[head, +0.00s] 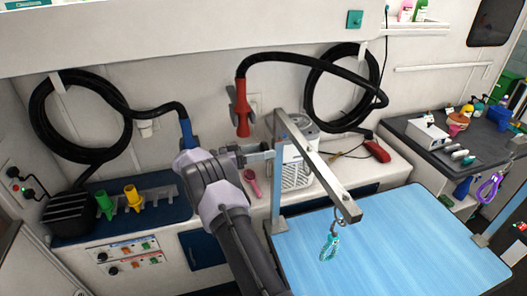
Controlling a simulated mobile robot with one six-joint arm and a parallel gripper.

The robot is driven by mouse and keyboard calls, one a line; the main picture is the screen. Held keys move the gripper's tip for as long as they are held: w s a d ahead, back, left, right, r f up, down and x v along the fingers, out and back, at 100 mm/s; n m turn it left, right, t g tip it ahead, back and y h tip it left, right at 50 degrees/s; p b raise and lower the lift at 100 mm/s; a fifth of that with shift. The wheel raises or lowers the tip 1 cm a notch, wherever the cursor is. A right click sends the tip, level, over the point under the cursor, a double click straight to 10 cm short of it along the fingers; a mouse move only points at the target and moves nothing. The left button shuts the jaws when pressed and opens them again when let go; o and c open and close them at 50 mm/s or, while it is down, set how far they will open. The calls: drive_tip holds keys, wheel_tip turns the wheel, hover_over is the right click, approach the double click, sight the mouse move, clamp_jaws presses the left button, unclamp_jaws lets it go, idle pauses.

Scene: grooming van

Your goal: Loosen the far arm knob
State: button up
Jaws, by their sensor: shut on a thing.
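The grooming arm at the table's far left corner has a blue-grey upright post (277,195) and a metal boom (318,168) that slants down toward the front right. A teal loop (330,246) hangs from the boom's end. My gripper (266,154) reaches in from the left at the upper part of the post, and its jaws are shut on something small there. That spot fits the arm's knob, but the knob is hidden by the jaws or too small to make out.
The blue grooming table (390,240) fills the front right. A second post (503,212) stands at its right edge, near a purple loop (489,187). A white slatted box (297,170) is behind the first post. A red-handled dryer hose (242,110) arches above my gripper.

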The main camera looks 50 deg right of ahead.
drive_tip(key=shift+n, duration=0.3)
drive_tip(key=n, duration=0.4)
drive_tip(key=shift+n+b, duration=0.3)
drive_tip(key=n+p, duration=0.1)
drive_tip(key=n, duration=0.5)
drive_tip(key=shift+r, duration=0.1)
drive_tip(key=n+p, duration=0.1)
drive_tip(key=n, duration=0.5)
drive_tip(key=shift+n, duration=0.3)
drive_tip(key=n+p, duration=0.1)
drive_tip(key=n, duration=0.4)
drive_tip(key=shift+n, duration=0.4)
drive_tip(key=o, duration=1.4)
drive_tip(key=shift+d, duration=0.1)
